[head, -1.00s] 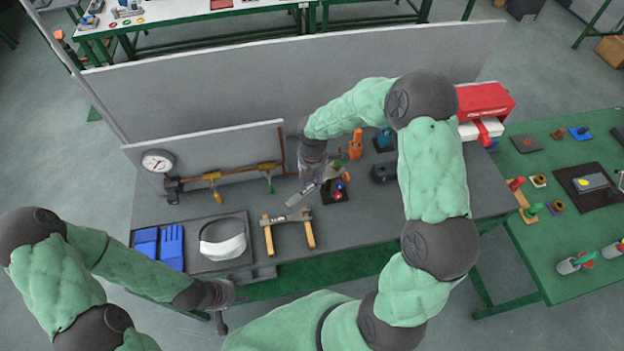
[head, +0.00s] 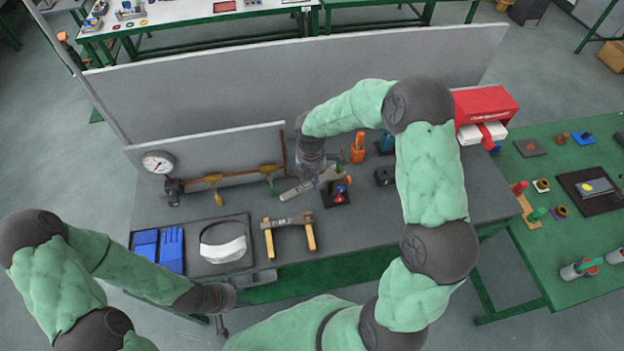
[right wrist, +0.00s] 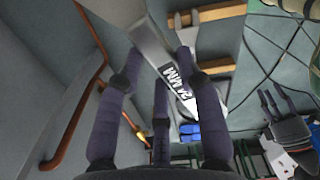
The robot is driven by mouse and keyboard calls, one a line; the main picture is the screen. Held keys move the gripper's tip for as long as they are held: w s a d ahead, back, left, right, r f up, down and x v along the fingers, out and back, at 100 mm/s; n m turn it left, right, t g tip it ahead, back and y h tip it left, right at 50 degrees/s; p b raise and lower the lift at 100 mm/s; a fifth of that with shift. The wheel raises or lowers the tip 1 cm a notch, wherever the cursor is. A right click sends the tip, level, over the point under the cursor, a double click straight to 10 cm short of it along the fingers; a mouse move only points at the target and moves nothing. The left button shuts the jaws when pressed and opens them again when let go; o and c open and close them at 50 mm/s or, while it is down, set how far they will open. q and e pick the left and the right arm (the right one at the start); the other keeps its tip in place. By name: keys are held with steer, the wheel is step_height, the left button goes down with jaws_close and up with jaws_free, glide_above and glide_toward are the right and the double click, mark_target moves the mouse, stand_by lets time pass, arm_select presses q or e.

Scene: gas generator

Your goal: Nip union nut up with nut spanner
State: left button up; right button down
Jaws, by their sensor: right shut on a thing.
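My right gripper (head: 318,178) is shut on a grey steel nut spanner (head: 298,189), held above the bench just right of the pipe run. In the right wrist view, the spanner (right wrist: 165,62), marked "MM", passes between the fingers of the right gripper (right wrist: 155,75). A copper pipe (head: 240,174) with yellow and green-handled fittings runs along the low grey panel. I cannot make out the union nut; the spanner appears apart from the pipe. My left gripper (head: 221,324) hangs low at the bench's front edge, away from the spanner; its fingers are too unclear to judge.
A second spanner (head: 287,221) lies across two wooden bars. A pressure gauge (head: 158,162), blue gloves (head: 171,248) and a tray with a white item (head: 222,243) are on the left. A small dark stand with coloured parts (head: 336,195) and an orange bottle (head: 357,149) stand close right.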

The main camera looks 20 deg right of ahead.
steer(key=shift+w+m+b, duration=0.4)
steer(key=shift+w+m, duration=0.6)
steer(key=shift+w, duration=0.1)
steer(key=shift+w+d+m+b, duration=0.2)
steer(key=shift+w+m+b, duration=0.25)
steer(key=shift+w+m, duration=0.45)
steer(key=shift+w+d+m, duration=0.15)
steer(key=shift+w+m, duration=0.1)
steer(key=shift+m, duration=0.35)
steer(key=shift+n, duration=0.4)
steer(key=shift+w+a, duration=0.3)
steer(key=shift+a, duration=0.6)
steer(key=shift+w+a, duration=0.25)
steer(key=shift+a, duration=0.6)
steer(key=shift+w+a, duration=0.3)
steer(key=shift+a, duration=0.6)
